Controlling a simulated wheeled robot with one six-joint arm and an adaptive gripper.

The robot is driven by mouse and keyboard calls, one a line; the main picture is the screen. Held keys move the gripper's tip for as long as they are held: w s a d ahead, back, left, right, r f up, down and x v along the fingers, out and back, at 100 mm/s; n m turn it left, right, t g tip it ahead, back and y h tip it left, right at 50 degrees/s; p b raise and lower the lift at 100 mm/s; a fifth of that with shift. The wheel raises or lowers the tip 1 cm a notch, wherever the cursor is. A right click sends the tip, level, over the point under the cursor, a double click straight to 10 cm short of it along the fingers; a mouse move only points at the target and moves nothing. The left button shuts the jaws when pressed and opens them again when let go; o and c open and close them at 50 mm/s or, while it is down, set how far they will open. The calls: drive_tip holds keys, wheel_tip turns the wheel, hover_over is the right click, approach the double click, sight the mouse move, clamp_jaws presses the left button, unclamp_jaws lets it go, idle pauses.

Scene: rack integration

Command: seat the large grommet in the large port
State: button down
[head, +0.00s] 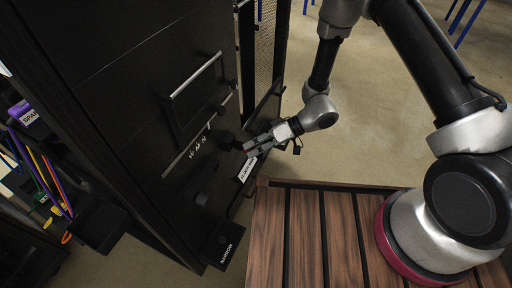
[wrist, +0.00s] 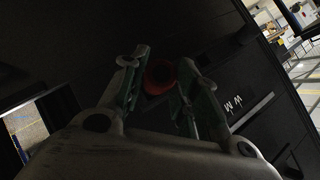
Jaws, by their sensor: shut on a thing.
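My gripper (head: 249,147) is close to the front of the black rack (head: 120,60) in the head view. In the wrist view my gripper's two fingers (wrist: 159,70) are shut on a round red piece (wrist: 158,78), which I take to be the large grommet. The red piece faces the dark rack panel; whether it touches the panel or sits in an opening I cannot tell. The large port cannot be made out and may be hidden behind the red piece and fingers.
A bar handle (head: 197,75) and white letter marks (head: 198,146) are on the rack front. A labelled black holder (head: 228,245) sticks out low down. A slatted wooden deck (head: 300,235) lies below my arm. Coloured cables (head: 45,175) hang at far left.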

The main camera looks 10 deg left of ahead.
drive_tip(key=shift+w+a, duration=0.35)
drive_tip(key=shift+a, duration=0.55)
drive_tip(key=shift+w+a, duration=0.3)
drive_tip(key=shift+a, duration=0.6)
drive_tip(key=c, duration=1)
unclamp_jaws()
drive_tip(key=v, duration=1.2)
